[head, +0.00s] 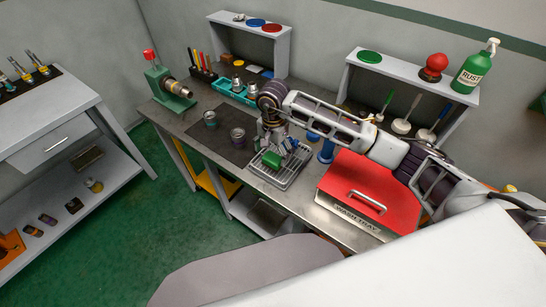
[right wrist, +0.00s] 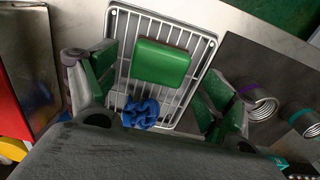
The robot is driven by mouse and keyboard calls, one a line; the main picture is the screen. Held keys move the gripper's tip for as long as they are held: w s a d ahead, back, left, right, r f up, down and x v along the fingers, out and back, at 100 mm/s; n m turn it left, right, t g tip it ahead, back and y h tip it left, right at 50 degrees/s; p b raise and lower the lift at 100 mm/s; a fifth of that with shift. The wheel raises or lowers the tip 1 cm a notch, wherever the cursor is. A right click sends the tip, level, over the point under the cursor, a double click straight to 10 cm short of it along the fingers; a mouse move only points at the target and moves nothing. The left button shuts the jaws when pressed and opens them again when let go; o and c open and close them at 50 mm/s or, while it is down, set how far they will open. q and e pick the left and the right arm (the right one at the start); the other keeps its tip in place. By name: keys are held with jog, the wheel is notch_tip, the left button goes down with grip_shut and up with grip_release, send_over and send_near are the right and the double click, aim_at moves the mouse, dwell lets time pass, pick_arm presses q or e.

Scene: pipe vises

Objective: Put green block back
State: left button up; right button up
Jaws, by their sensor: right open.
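A green block (right wrist: 161,63) with rounded corners lies on a wire rack (right wrist: 137,22) in the right wrist view. The left gripper is out of view.
A red wash tray box (head: 362,190) stands right of the rack. A crumpled blue item (right wrist: 140,113) is at the rack's near side in the wrist view. Two metal rings (head: 237,134) stand on a dark mat (head: 222,152) to the left. A green vise (head: 168,88) is farther left.

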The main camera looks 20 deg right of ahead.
aim_at(273, 158)
notch_tip(273, 158, up, 8)
jog(key=b, duration=0.1)
dwell(0.5)
